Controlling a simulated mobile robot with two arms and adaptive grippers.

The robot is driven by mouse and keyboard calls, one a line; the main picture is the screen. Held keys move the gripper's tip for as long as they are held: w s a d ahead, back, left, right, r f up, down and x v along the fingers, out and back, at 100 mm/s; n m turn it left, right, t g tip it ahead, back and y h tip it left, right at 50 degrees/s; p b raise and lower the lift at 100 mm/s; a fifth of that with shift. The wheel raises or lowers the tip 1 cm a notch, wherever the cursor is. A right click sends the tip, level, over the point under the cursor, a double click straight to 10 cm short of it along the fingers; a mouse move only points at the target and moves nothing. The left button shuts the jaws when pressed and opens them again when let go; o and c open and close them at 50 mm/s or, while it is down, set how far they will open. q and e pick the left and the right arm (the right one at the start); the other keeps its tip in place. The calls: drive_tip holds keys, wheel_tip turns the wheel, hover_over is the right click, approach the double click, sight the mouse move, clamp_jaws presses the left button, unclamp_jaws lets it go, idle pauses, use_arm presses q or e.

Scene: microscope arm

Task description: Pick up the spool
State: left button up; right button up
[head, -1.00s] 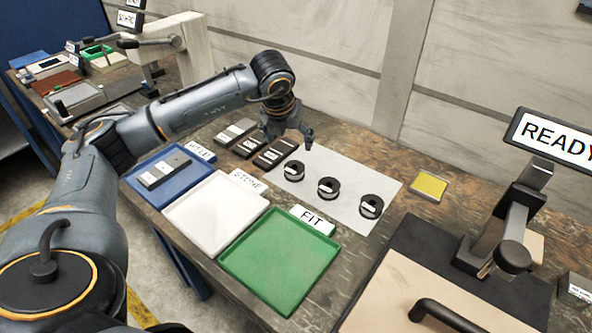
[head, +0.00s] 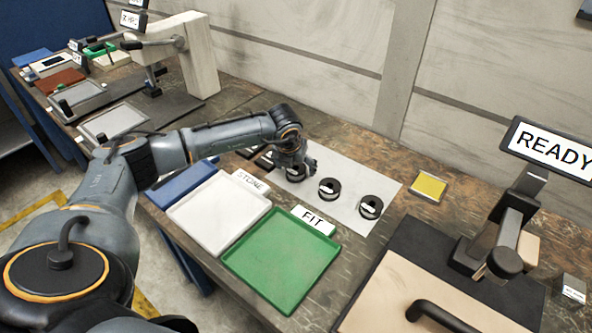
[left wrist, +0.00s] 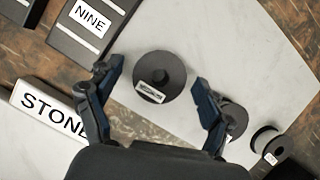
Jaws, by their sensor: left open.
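Three black spools stand in a row on a pale grey mat (head: 345,205). The leftmost spool (head: 293,174) is partly hidden by my left gripper (head: 304,168) in the head view. The middle spool (head: 329,189) and the right spool (head: 370,207) stand clear. In the left wrist view my left gripper (left wrist: 157,100) is open, and the nearest spool (left wrist: 160,70) shows between and just beyond its fingertips, with a white label on its side. The gripper does not hold it. The other two spools show at the right, one partly behind a finger. My right gripper is not in view.
A white tray (head: 215,212) and a green tray (head: 282,262) marked FIT lie in front of the mat. A yellow pad (head: 428,186) lies to its right. A dark press-like stand (head: 490,240) with a READY sign (head: 553,147) stands at the right.

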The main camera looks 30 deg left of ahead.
use_arm(q)
drive_tip(key=shift+c, duration=0.4)
drive_tip(key=c, duration=1.3)
drive_tip(key=shift+o, duration=0.2)
drive_tip(key=shift+r, duration=0.15)
